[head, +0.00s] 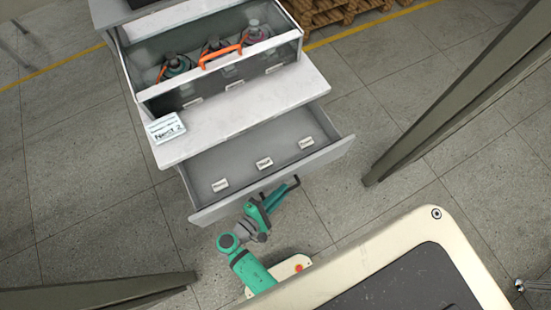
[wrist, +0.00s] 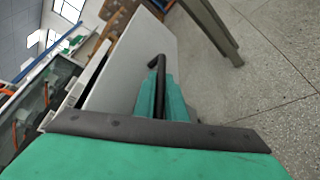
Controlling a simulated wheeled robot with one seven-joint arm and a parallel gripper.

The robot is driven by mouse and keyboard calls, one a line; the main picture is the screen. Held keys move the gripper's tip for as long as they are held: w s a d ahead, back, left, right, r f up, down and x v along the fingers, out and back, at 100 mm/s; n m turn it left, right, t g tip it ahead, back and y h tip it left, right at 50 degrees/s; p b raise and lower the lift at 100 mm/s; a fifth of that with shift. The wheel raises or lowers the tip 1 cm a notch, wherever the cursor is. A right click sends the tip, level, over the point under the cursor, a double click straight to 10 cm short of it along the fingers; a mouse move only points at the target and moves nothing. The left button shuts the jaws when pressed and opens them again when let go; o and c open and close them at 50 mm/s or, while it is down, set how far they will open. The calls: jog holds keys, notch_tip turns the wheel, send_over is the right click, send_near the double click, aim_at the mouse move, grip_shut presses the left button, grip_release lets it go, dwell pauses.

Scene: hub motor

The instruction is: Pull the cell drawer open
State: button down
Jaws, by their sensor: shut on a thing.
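The cell drawer (head: 262,150) is the low grey drawer under the white worktop. It stands partly open toward me, and its inside floor shows with three small white labels and no parts on it. Its dark bar handle (head: 293,184) is on the front panel, and it also shows in the wrist view (wrist: 156,64) against the pale drawer front. My green gripper (head: 277,198) is at the front of the drawer, shut on the handle. In the wrist view my gripper (wrist: 158,95) has the dark handle running between its fingers, which hide part of the handle.
A grey post (head: 462,100) stands at right. Bare floor (head: 90,210) lies at left.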

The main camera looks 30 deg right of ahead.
jog(key=shift+w+a, duration=0.1)
jog(key=shift+a, duration=0.1)
jog(key=c, duration=2.1)
grip_release()
jog(key=shift+d, duration=0.1)
jog(key=v, duration=1.1)
jog(key=shift+d, duration=0.1)
